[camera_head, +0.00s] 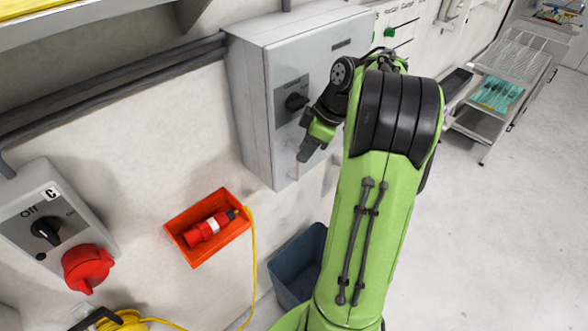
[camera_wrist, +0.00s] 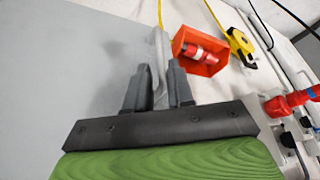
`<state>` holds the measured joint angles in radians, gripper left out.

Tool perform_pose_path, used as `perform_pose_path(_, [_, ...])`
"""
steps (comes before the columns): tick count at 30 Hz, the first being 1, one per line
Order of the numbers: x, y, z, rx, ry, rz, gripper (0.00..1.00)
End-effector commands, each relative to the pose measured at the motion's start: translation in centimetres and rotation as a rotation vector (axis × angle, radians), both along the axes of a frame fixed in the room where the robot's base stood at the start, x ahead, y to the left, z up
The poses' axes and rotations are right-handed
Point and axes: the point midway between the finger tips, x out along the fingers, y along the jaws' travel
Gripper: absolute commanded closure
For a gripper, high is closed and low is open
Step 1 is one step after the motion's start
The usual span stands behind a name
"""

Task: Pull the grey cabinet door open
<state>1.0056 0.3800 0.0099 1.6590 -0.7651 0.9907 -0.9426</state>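The grey cabinet (camera_head: 250,100) is on the wall in the head view. In the wrist view the door is the broad grey surface (camera_wrist: 70,60) at left. My gripper (camera_head: 305,155) is at the lower part of the door, with the arm hiding the door's right side. In the wrist view, my gripper's two fingers (camera_wrist: 159,90) stand apart on either side of a thin pale upright strip (camera_wrist: 158,50), perhaps a handle. I cannot tell whether they press on it.
Below the cabinet are an orange-red bin (camera_head: 188,255) with a red plug (camera_head: 210,228) and a dark blue bin (camera_head: 290,285). A switch box (camera_head: 50,215) with a red socket is at left. A metal rack (camera_head: 490,115) stands at right. The floor at right is clear.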

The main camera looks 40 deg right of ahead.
Motion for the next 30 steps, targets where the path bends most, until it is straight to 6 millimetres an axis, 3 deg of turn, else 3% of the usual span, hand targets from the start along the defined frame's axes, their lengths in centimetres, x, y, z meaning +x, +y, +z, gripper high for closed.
perform_pose_path(3, [0.9,0.8,-2.9,0.001,0.002,0.002,0.78])
perform_pose_path(9, [1.7,1.3,-5.3,-0.001,0.001,0.000,0.78])
perform_pose_path(18, [1.9,1.4,-5.6,-0.002,0.001,-0.002,0.78])
perform_pose_path(23, [1.9,1.4,-5.6,-0.002,0.000,-0.002,1.00])
perform_pose_path(30, [1.9,1.4,-5.5,-0.002,0.000,-0.002,1.00])
